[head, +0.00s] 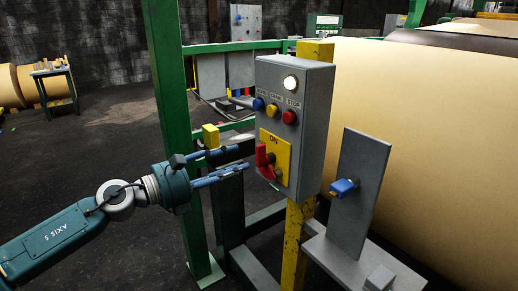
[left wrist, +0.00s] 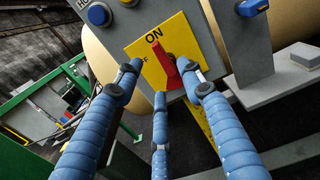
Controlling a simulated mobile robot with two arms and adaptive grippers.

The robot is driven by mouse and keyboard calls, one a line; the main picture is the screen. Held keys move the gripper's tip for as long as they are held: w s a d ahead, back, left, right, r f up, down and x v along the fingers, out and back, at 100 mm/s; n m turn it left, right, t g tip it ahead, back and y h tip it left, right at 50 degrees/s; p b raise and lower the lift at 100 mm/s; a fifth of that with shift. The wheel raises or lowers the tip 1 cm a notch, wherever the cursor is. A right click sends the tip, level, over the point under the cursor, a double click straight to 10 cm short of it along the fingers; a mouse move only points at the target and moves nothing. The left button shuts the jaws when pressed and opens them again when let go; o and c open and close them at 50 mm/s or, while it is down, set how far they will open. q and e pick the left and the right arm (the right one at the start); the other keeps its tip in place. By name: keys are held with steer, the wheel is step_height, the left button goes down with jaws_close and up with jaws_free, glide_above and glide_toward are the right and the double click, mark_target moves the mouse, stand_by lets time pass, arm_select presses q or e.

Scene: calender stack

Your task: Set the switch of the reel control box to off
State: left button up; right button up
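The reel control box (head: 318,95) is a grey box on a yellow post. Its switch is a red handle (head: 264,162) on a yellow plate (head: 283,165) marked ON. In the left wrist view the red handle (left wrist: 171,74) stands near the plate's lower right. ON is printed above it and part of another label, ending in F, shows at the left. My left gripper (head: 243,158) is just left of the switch, its blue fingers spread and pointing at it. In the left wrist view the fingers (left wrist: 165,92) are apart around the handle, with nothing visibly gripped. My right gripper is out of view.
A white lamp (head: 290,83) and blue, yellow and red buttons (head: 289,117) sit above the switch. A grey upright plate with a blue knob (head: 343,187) stands at the right. A green post (head: 171,100) rises behind my left gripper. A large tan roll (head: 430,130) fills the right.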

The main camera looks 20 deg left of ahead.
mark_target(259, 153)
arm_select(q)
steer(key=p+x, duration=0.1)
steer(key=x, duration=0.1)
steer(key=p+x, duration=0.1)
steer(key=x, duration=0.2)
steer(key=p+x, duration=0.1)
steer(key=x, duration=0.1)
steer(key=shift+w+d+r, duration=0.2)
steer(key=shift+r, duration=0.05)
steer(key=shift+w+d+f+p, duration=0.15)
steer(key=shift+w+d+p, duration=0.15)
steer(key=shift+w+p, duration=0.1)
